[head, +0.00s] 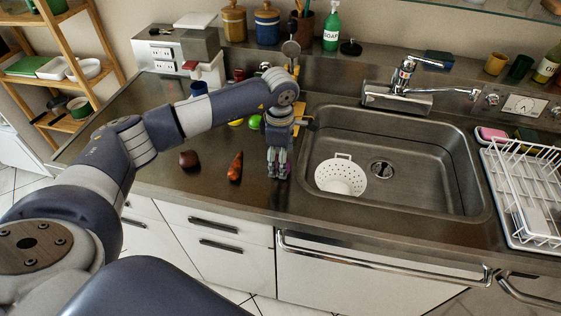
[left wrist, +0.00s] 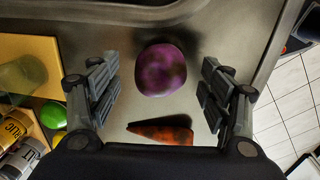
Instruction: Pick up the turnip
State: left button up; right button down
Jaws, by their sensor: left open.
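The turnip (left wrist: 162,70) is round and mottled purple, and lies on the steel counter in the left wrist view. It sits between the two fingers of my left gripper (left wrist: 162,90), with visible room on both sides. In the head view my left gripper (head: 277,172) points down at the counter, just left of the sink. There it hides most of the turnip, and only a purple sliver (head: 289,168) shows at its right side. The gripper is open and nothing is between its pads in contact. My right gripper is not in view.
An orange carrot (head: 235,167) and a dark round vegetable (head: 188,159) lie left of the gripper. A green lime (head: 254,121) is behind. The sink (head: 430,185) with a white colander (head: 340,176) is to the right, and a white dish rack (head: 522,190) beyond it.

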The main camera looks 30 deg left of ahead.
pick_arm(q)
jog(key=shift+f, duration=1.2)
jog(key=shift+w+f, duration=0.1)
jog(key=shift+c, duration=1.3)
jog(key=c, duration=0.9)
jog(key=shift+c, duration=0.2)
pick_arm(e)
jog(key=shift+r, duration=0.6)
